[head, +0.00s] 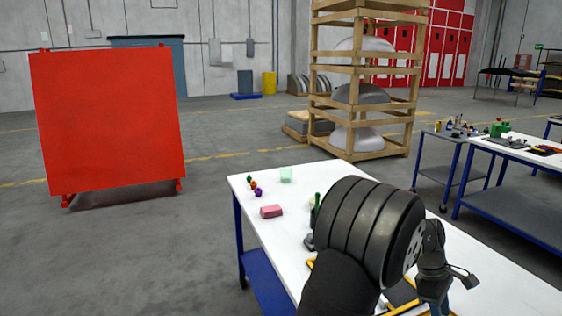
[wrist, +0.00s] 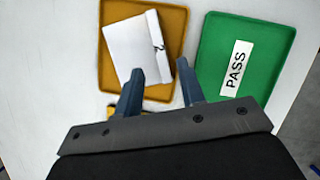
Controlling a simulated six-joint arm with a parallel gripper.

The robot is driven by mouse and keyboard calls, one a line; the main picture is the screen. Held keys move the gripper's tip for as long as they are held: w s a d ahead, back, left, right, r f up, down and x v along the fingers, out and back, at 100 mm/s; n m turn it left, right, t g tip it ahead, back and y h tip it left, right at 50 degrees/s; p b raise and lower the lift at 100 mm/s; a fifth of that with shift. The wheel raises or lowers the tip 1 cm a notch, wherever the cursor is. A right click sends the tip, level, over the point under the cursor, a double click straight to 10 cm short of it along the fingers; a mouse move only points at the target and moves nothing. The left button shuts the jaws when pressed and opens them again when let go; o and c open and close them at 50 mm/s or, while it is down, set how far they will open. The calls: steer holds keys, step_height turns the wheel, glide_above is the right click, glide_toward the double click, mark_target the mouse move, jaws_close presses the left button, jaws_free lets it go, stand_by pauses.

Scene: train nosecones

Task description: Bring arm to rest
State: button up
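My gripper (wrist: 160,70) shows in the wrist view with its two blue fingers apart and nothing between them. It is over the white table, pointing toward an orange tray (wrist: 112,64). A white block-like piece (wrist: 130,50) with a small dark mark lies in that tray, just beyond the fingertips; I see no contact with it. A green tray (wrist: 211,82) with a white PASS label (wrist: 237,67) lies to the right. In the head view, my arm's large dark links cover the middle of the white table (head: 297,240), and the fingers are not clear there.
On the table's far left part are a pink block (head: 271,211), a pale green cup (head: 286,174) and several small coloured items (head: 254,186). A red panel (head: 110,118) stands at left. A wooden crate rack (head: 358,90) stands behind. Side tables (head: 515,150) are at right.

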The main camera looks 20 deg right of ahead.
steer(key=d+v, duration=0.1)
steer(key=v, duration=0.4)
steer(key=x, duration=0.8)
steer(key=a+x, duration=0.1)
steer(key=x, duration=0.3)
steer(key=shift+s+f, duration=0.1)
steer(key=shift+f, duration=0.05)
steer(key=r, duration=0.5)
steer(key=shift+s, duration=0.25)
steer(key=s+a+r, duration=0.3)
steer(key=s+r, duration=0.3)
steer(key=s, duration=0.5)
steer(key=w+d+m+t+y, duration=0.2)
steer(key=w+m, duration=0.4)
steer(key=m, duration=0.6)
steer(key=w+d+m+t+y, duration=0.3)
steer(key=w+m, duration=0.3)
steer(key=m, duration=0.7)
steer(key=shift+d+f+m+y, duration=0.3)
steer(key=shift+d+f+y, duration=0.05)
steer(key=shift+d+y, duration=0.15)
